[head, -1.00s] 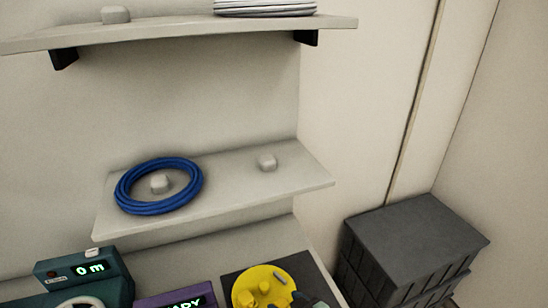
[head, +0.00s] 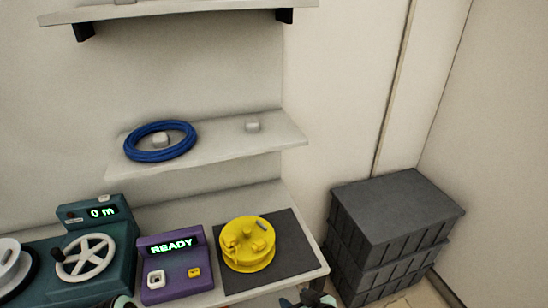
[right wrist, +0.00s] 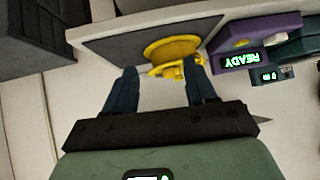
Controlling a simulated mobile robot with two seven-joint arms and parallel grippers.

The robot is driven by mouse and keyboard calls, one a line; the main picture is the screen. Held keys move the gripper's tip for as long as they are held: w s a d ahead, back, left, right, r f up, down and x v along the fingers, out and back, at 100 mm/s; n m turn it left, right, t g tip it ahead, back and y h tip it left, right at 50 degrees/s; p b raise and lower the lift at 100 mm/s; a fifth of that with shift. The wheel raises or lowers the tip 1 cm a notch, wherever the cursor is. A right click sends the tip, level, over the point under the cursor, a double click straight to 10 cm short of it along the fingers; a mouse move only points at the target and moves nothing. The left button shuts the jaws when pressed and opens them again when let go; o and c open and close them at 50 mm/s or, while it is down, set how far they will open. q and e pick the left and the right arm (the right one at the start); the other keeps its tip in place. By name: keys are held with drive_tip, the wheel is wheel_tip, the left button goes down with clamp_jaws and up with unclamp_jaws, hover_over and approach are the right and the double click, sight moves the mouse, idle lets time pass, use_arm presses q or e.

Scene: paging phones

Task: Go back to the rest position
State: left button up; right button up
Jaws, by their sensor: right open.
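My right gripper (right wrist: 158,95) is open and empty in the right wrist view, its two dark fingers apart with the table edge and the yellow reel (right wrist: 172,50) beyond them. In the head view only a small dark part of it (head: 308,299) shows at the bottom edge, in front of the table. The yellow reel (head: 247,245) sits on a dark mat (head: 297,262) on the table. A small light-green and dark piece at the bottom edge of the head view, below the purple box, may be my left gripper; its fingers cannot be made out.
A purple box (head: 172,288) reading READY and a teal machine (head: 112,273) reading 0 m stand left of the reel. A blue cable coil (head: 135,155) lies around a peg on the shelf (head: 210,153). Dark stacked crates (head: 390,225) stand on the floor at right.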

drive_tip(key=s+d+f+m+g+h, duration=0.1)
drive_tip(key=s+d+f+m+g, duration=0.15)
drive_tip(key=f, duration=0.75)
drive_tip(key=s+d+f+m+g+h, duration=0.1)
drive_tip(key=s+d+f+g, duration=0.15)
drive_tip(key=f, duration=0.65)
drive_tip(key=s+d+f+m+g+y, duration=0.1)
drive_tip(key=s+f+m+g, duration=0.3)
drive_tip(key=s+f, duration=0.9)
drive_tip(key=s+m, duration=0.1)
drive_tip(key=s, duration=0.2)
drive_tip(key=shift+s+f+g+p, duration=0.25)
drive_tip(key=shift+s+g+p, duration=0.05)
drive_tip(key=shift+s, duration=0.05)
drive_tip(key=shift+w, duration=0.1)
